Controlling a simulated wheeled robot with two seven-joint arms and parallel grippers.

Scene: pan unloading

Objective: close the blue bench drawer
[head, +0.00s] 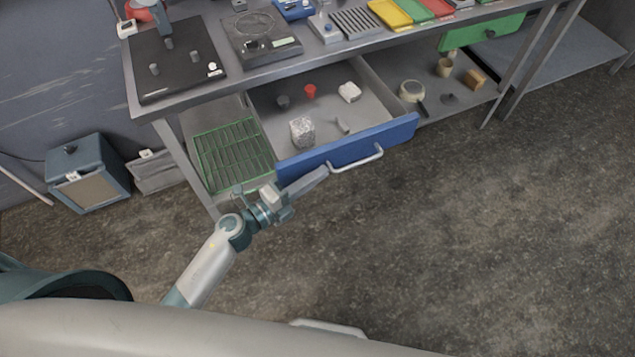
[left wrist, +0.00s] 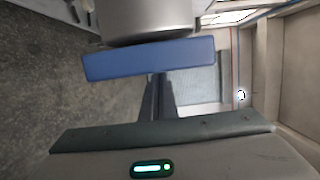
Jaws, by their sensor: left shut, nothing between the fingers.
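The blue bench drawer (head: 349,148) is pulled out from under the workbench, with its inside open to view. Its silver bar handle (head: 358,161) is on the front face. My left gripper (head: 322,172) is shut and empty, its fingertips at the front face by the left end of the handle. I cannot tell whether they touch. In the left wrist view the closed fingers (left wrist: 157,90) point at the blue front panel (left wrist: 150,61). My right gripper is not in view.
The drawer holds a red cylinder (head: 310,91), a white block (head: 349,92), a silvery cup-like object (head: 301,131) and small dark pieces. A green wire rack (head: 232,158) is left of it. A green drawer (head: 484,32) sits farther right. The floor in front is clear.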

